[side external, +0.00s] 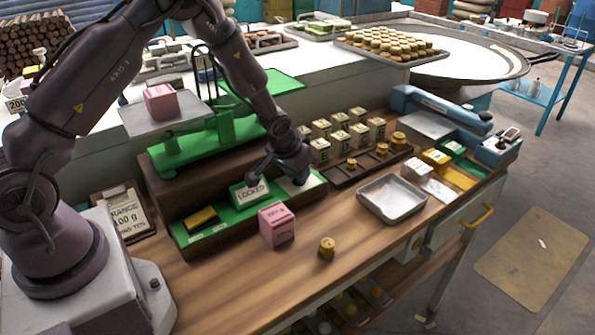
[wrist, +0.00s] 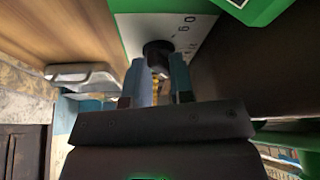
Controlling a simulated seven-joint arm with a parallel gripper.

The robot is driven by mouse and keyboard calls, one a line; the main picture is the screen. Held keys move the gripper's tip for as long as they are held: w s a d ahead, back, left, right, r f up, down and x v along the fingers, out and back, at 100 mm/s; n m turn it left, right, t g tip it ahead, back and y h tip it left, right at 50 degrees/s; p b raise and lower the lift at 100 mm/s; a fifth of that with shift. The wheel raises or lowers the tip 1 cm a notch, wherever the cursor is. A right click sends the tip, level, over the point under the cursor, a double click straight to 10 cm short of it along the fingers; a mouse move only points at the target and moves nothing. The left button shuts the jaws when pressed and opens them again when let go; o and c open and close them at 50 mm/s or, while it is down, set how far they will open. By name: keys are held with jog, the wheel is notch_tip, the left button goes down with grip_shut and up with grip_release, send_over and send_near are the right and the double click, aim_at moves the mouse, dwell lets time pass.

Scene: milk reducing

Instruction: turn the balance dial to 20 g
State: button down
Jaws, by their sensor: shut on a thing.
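The green balance (side external: 190,145) stands on a brown wooden base, with a pink block (side external: 162,101) on its left pan. The dial's white plate (side external: 312,183) is at the right end of the base's green front strip. In the wrist view the dial (wrist: 157,48) is a dark round knob on the white plate, which carries black numbers. My gripper (side external: 294,180) points down at the plate. In the wrist view my gripper (wrist: 161,64) has its two fingers shut on the knob, one on each side. The dial's pointer and setting cannot be read.
A green sign reading LOCKED (side external: 250,193) stands just left of my gripper. A second pink block (side external: 276,225) and a brass weight (side external: 327,248) stand on the wooden bench in front. A metal tray (side external: 391,198) lies to the right. Several lettered blocks (side external: 340,142) stand behind it.

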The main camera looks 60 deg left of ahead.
jog(key=c, duration=1.2)
grip_release()
jog(key=shift+w+d, duration=0.1)
jog(key=shift+d, duration=0.25)
jog(key=shift+o, duration=0.7)
jog(key=shift+a, duration=0.15)
jog(key=v, duration=1.3)
jog(key=s+d+r+m, duration=0.1)
jog(key=s+d+r, duration=0.2)
jog(key=s+r, duration=0.5)
jog(key=s+d+r+m+t+h, duration=0.1)
jog(key=s+d+r, duration=0.3)
jog(key=s+r, duration=0.5)
jog(key=s, duration=0.5)
jog(key=shift+s+r+m, duration=0.2)
jog(key=shift+r+m, duration=0.05)
jog(key=shift+m, duration=0.15)
